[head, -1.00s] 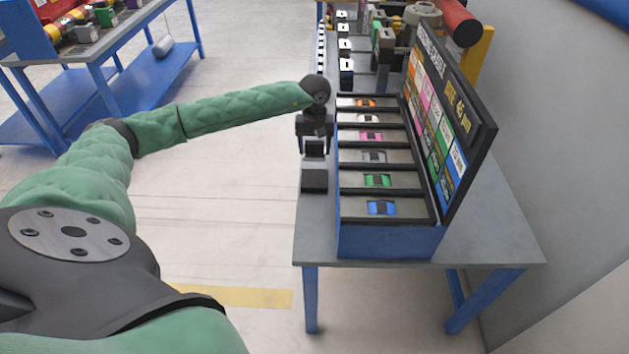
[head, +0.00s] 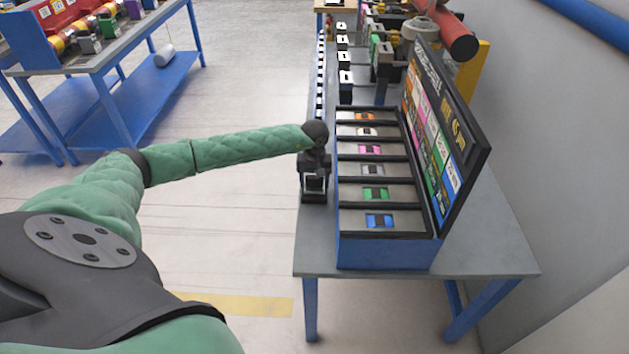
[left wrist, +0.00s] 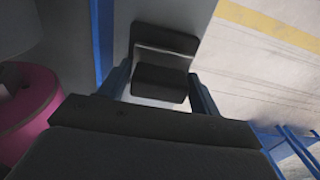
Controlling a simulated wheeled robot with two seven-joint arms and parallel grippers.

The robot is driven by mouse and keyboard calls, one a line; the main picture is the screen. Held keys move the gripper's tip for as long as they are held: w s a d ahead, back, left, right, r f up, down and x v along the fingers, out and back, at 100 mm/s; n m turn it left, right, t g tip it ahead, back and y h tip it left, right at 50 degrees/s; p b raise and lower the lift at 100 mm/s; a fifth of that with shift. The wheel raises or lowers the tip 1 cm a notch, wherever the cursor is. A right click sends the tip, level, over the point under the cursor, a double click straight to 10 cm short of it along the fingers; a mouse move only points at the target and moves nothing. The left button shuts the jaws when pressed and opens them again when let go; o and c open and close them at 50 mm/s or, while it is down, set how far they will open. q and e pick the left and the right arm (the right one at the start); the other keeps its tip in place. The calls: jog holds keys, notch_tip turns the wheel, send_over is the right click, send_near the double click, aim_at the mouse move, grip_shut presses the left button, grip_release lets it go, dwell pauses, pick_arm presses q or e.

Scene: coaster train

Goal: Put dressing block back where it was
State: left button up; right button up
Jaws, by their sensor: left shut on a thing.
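My left gripper (head: 314,184) is low over the grey table, just left of the blue tray. A dark square pad (left wrist: 168,38) shows just past the block there. In the head view, the pad (head: 313,198) is mostly covered by the gripper. I cannot tell whether block and pad touch. My right gripper is not in view.
The blue tray (head: 385,253) holds several coloured pieces in slots, with a sign board (head: 460,165) along its right side. Several small dark blocks with white tops (head: 344,60) stand farther back. A grey table strip (head: 312,235) in front is clear. A pink round thing (left wrist: 30,105) shows at left in the wrist view.

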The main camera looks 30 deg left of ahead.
pick_arm(q)
jog(key=shift+f, duration=0.35)
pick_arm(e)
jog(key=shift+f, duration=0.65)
pick_arm(q)
jog(key=shift+f, duration=0.1)
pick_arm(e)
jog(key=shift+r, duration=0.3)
pick_arm(q)
jog(key=o, duration=1.3)
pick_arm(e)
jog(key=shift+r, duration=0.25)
